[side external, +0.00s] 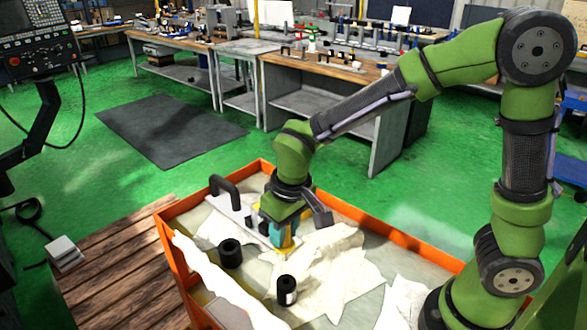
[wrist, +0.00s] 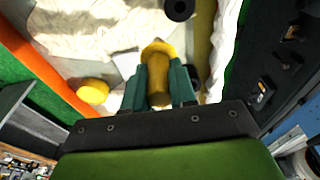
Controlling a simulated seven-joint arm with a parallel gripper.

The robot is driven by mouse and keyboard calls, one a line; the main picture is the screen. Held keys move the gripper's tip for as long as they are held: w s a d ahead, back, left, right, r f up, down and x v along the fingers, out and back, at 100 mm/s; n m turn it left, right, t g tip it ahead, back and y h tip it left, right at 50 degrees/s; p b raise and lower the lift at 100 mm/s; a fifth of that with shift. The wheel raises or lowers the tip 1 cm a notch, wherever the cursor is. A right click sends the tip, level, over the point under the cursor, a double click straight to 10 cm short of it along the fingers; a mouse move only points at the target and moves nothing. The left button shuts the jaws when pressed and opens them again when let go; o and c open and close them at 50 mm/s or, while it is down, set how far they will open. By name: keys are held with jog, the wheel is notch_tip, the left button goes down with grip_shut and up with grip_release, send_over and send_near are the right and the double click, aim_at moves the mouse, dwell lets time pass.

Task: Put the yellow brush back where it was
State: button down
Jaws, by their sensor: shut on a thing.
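The yellow brush (wrist: 158,72) is upright between the two teal fingers of my gripper (wrist: 160,85) in the wrist view. My gripper is shut on it. In the side view my gripper (side external: 282,236) points down over the orange-rimmed tray (side external: 190,283), and the lower end of the brush (side external: 285,251) shows below the fingers. That end is close to the white cloth (side external: 325,262); I cannot tell whether it touches. The fingers hide part of the brush.
Two black cylinders (side external: 230,253) (side external: 287,290) stand in the tray near my gripper. A black handle (side external: 224,186) rises at the tray's far left. The wrist view also shows a round yellow thing (wrist: 93,91) and a long yellow thing (wrist: 202,40) beside the brush.

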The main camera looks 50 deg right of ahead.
jog(key=shift+w+a+f, duration=0.8)
jog(key=shift+w, duration=1.35)
jog(key=shift+w+a+f, duration=0.75)
jog(key=shift+w+f, duration=0.05)
jog(key=shift+w, duration=1.35)
jog(key=shift+w+a+f, duration=0.8)
jog(key=shift+w, duration=1.35)
jog(key=shift+f, duration=0.25)
jog(key=shift+f, duration=0.25)
jog(key=c, duration=0.9)
grip_release()
